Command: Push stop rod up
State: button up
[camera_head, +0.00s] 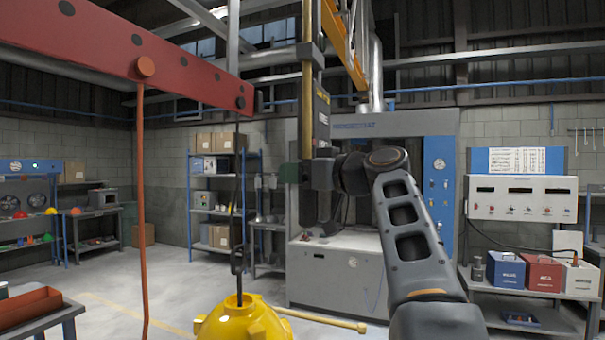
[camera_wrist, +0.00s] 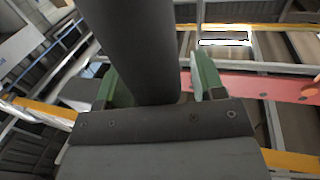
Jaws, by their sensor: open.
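A thick dark cylinder, which looks like the stop rod (camera_wrist: 140,40), fills the middle of the wrist view and passes between the two green fingers of my gripper (camera_wrist: 155,82). The fingers stand apart on either side of it; I cannot tell whether either one touches it. In the head view my gripper (camera_head: 298,174) is seen side-on at the upright column (camera_head: 308,90), with a brass-coloured strip above and a dark length hanging below. The rod's upper end and its stop are not clearly visible.
A red beam (camera_head: 120,55) crosses the upper left, with an orange rod (camera_head: 142,200) hanging from it. A yellow hood (camera_head: 240,320) with a side bar hangs low in front. A grey-blue cabinet (camera_head: 365,270) stands behind my arm. Shelves and benches line the walls.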

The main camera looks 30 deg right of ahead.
jog(key=shift+s+d+f, duration=0.1)
jog(key=shift+s+d, duration=0.2)
jog(key=shift+s, duration=0.1)
jog(key=b+v, duration=0.3)
jog(key=v, duration=1)
jog(key=shift+a, duration=0.15)
